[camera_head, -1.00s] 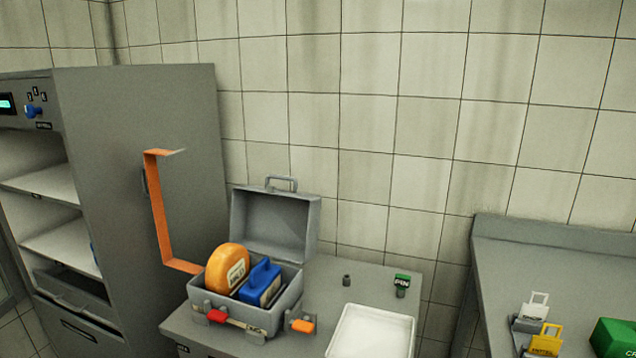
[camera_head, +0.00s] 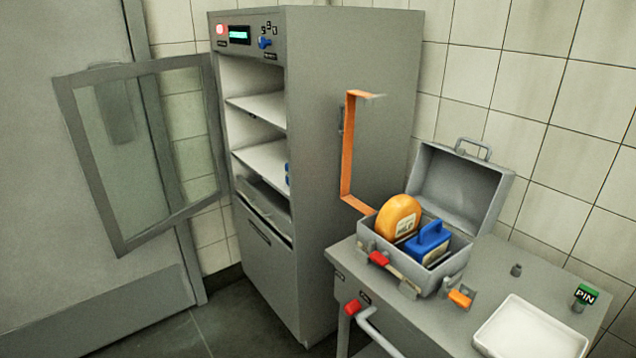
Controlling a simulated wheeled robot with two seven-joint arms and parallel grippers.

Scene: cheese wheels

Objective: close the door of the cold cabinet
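The cold cabinet (camera_head: 350,160) is a tall grey unit standing against the tiled wall. Its glass door (camera_head: 148,150), with a grey frame, is hinged on the cabinet's left edge and stands wide open to the left. The inside shows pale shelves (camera_head: 262,160) and a grey drawer-like tray (camera_head: 265,205) lower down. A small blue thing shows at the right edge of the opening, mostly hidden. The control panel (camera_head: 250,36) on top has a lit display, a red light and a blue knob. Neither of my grippers is in view.
An orange bracket (camera_head: 348,150) sticks out by the cabinet's right side. A grey table (camera_head: 400,315) at right bears an open case (camera_head: 465,185) with an orange cheese wheel (camera_head: 398,217) and blue block (camera_head: 430,243), and a white tray (camera_head: 530,330). Floor before the cabinet is clear.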

